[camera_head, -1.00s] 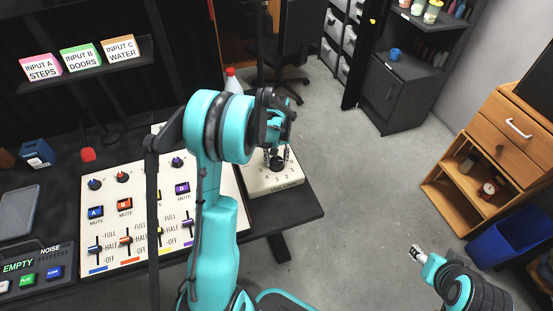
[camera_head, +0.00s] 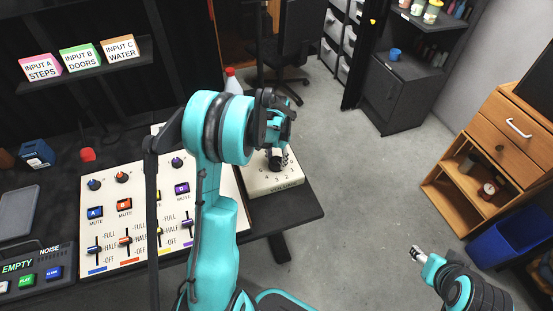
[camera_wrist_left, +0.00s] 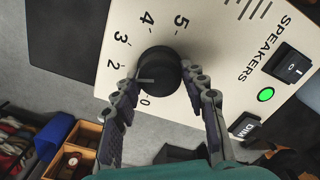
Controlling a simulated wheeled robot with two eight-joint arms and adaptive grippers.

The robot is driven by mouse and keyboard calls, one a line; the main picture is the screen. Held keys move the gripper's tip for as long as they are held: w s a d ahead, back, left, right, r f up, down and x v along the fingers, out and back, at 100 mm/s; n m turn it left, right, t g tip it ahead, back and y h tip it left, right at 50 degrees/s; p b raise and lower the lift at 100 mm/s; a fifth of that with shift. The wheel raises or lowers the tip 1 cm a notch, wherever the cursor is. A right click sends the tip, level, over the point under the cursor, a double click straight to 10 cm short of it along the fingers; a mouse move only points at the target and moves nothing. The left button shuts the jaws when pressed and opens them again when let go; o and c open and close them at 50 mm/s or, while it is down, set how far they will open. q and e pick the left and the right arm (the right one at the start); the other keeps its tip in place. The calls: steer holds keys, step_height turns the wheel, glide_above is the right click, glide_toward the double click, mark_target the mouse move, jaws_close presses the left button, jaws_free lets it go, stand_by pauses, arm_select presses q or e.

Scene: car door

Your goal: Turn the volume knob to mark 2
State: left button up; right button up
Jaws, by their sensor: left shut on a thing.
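The black round volume knob (camera_wrist_left: 165,68) sits on the cream SPEAKERS panel (camera_wrist_left: 220,62) in the left wrist view. Its pale pointer line aims left, below the 2, between the 2 and the 0; a finger covers the area where a 1 would be. In the head view the knob (camera_head: 274,163) is partly covered by my left gripper (camera_head: 279,150). My left gripper (camera_wrist_left: 160,77) is shut on the knob, one fingertip on each side. My right gripper (camera_head: 417,252) is empty, away over the floor at lower right; its jaws are too small to judge.
A mixer board (camera_head: 128,235) with knobs, mute buttons and sliders lies left of the speaker panel, partly behind my left arm. A red-capped bottle (camera_head: 232,80) stands behind. A green light (camera_wrist_left: 265,94), a power switch and a DIM button are near the knob.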

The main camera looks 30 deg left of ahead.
mark_target(277, 161)
stand_by(0.3)
arm_select(q)
steer(key=o, duration=1.2)
steer(key=shift+c, duration=0.2)
step_height(277, 161, up, 12)
